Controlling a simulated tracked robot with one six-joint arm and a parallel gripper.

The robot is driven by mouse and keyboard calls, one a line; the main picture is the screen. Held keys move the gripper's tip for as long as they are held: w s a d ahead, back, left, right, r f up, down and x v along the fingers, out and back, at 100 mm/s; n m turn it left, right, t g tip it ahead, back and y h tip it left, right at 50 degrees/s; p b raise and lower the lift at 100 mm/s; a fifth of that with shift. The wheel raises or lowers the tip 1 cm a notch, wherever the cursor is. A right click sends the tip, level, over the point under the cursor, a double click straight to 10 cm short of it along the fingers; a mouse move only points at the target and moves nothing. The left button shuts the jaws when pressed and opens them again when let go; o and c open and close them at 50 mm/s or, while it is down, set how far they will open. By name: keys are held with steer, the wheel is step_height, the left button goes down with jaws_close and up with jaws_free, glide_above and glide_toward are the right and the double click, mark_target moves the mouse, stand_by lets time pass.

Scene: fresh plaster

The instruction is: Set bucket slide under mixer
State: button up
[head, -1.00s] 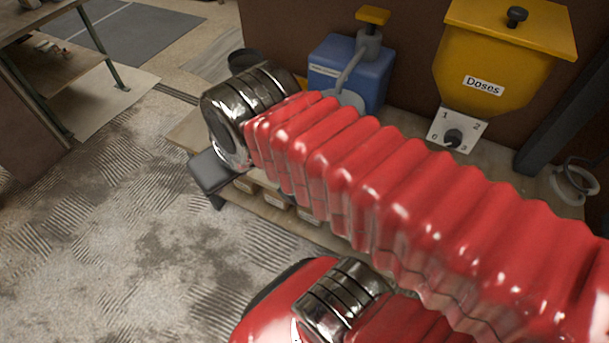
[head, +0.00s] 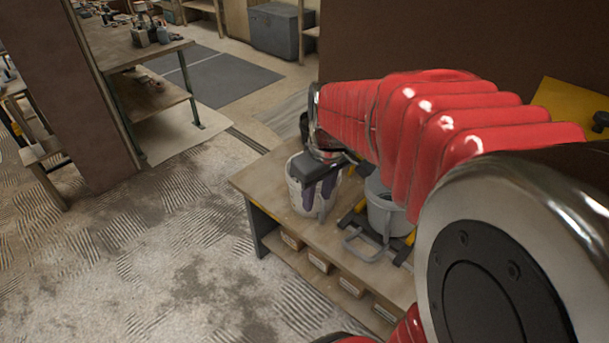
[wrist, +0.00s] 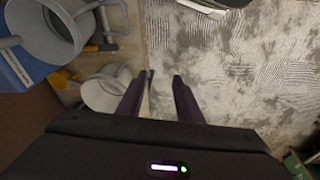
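A grey bucket (head: 385,212) stands on the wooden bench in yellow-and-black rails, with a grey loop handle (head: 362,245) at the front; I take this for the bucket slide. My gripper (head: 318,198) hangs left of it, its dark fingers in front of a white bucket (head: 300,190) in this view. In the wrist view my gripper (wrist: 163,78) is open, with nothing between the fingers. A pale bucket (wrist: 103,94) is just left of the fingers there, and a large grey vessel (wrist: 45,30) is at upper left. I cannot identify the mixer; my arm covers much of the bench.
The bench's front edge (head: 300,247) borders open, ridged floor (head: 150,250). A lower shelf holds several small boxes (head: 318,261). A yellow hopper (head: 570,112) is partly hidden at right. A blue unit (wrist: 20,72) is at left in the wrist view.

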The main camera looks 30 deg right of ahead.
steer(key=w+d+f+g, duration=0.2)
steer(key=w+d+f, duration=0.1)
steer(key=d+f, duration=0.5)
steer(key=n+g+y, duration=0.1)
steer(key=n+y, duration=0.1)
glide_above(355, 249)
steer(key=w+d, duration=0.1)
steer(key=d, duration=0.2)
step_height(355, 249, down, 10)
steer(key=shift+f, duration=0.1)
steer(key=a+f, duration=0.1)
steer(key=f, duration=0.8)
steer(key=s+a+f, duration=0.1)
steer(key=f, duration=0.3)
steer(key=shift+a+f, duration=0.25)
steer(key=shift+a, duration=0.05)
steer(key=shift+c, duration=0.4)
steer(key=shift+w, duration=0.1)
jaws_close()
